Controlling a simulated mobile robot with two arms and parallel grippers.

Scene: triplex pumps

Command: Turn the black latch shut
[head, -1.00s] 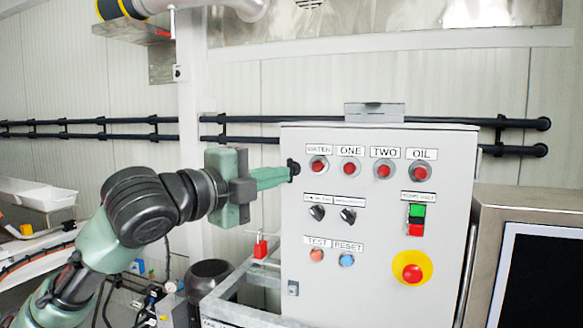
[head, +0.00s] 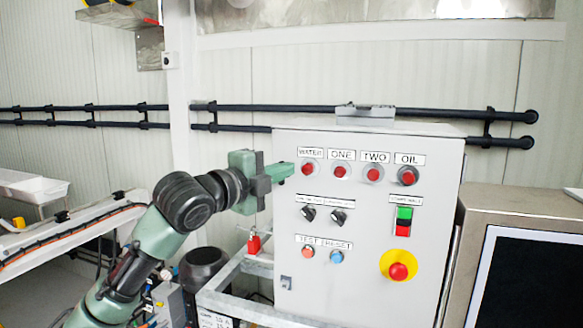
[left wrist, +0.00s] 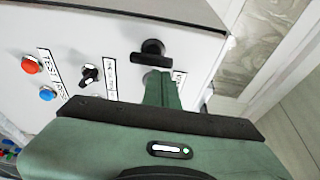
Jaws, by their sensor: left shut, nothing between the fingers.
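The black latch (left wrist: 152,52) shows in the left wrist view as a round black knob with a bar that lies roughly level in that picture. It sits on the grey cabinet's front near its edge. In the head view it is hidden by my left gripper. My left gripper (head: 287,171) is at the cabinet's upper left edge, in line with the red buttons, with its fingers together and empty. In the left wrist view the green fingertips (left wrist: 158,75) are right beside the latch's bar; whether they touch it I cannot tell. My right gripper is not in view.
The grey cabinet (head: 360,265) carries red buttons, two black switches (head: 339,217) and a red emergency stop (head: 398,271) on yellow. A metal cabinet with a dark screen (head: 530,275) stands at right. A metal frame (head: 215,282) and red padlock (head: 254,243) are below my gripper.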

